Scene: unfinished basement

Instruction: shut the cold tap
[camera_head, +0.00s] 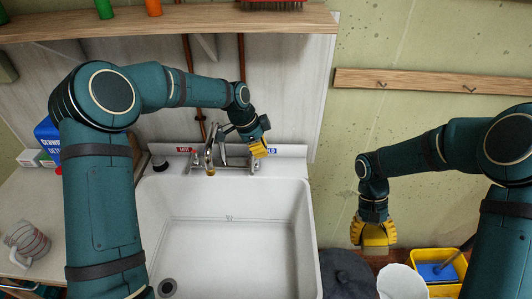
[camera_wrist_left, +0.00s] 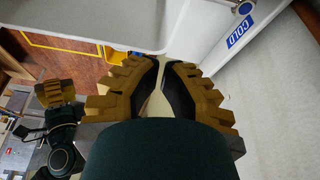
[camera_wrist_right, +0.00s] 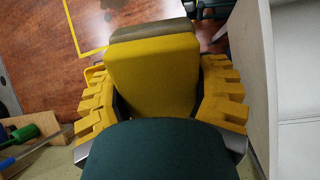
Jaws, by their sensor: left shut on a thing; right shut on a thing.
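The cold tap is at the right of the sink's back ledge, by the blue COLD label (camera_head: 272,151), which also shows in the left wrist view (camera_wrist_left: 240,31). My left gripper (camera_head: 259,149) is over that spot and hides the tap. In the left wrist view its fingers (camera_wrist_left: 166,68) are closed in on a thing, apparently the cold tap's handle, mostly hidden between them. The brass-coloured spout (camera_head: 210,160) stands left of it. My right gripper (camera_head: 373,234) is shut on a yellow block (camera_wrist_right: 152,78) with a grey-brown layer, like a sponge, right of the sink.
The white sink (camera_head: 235,230) is empty, with a red HOT label (camera_head: 184,149) at its back left. A jug (camera_head: 27,243) stands on the left counter. A white bucket (camera_head: 401,282) and a yellow bin (camera_head: 420,257) stand at the lower right. A wooden shelf (camera_head: 170,22) runs above.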

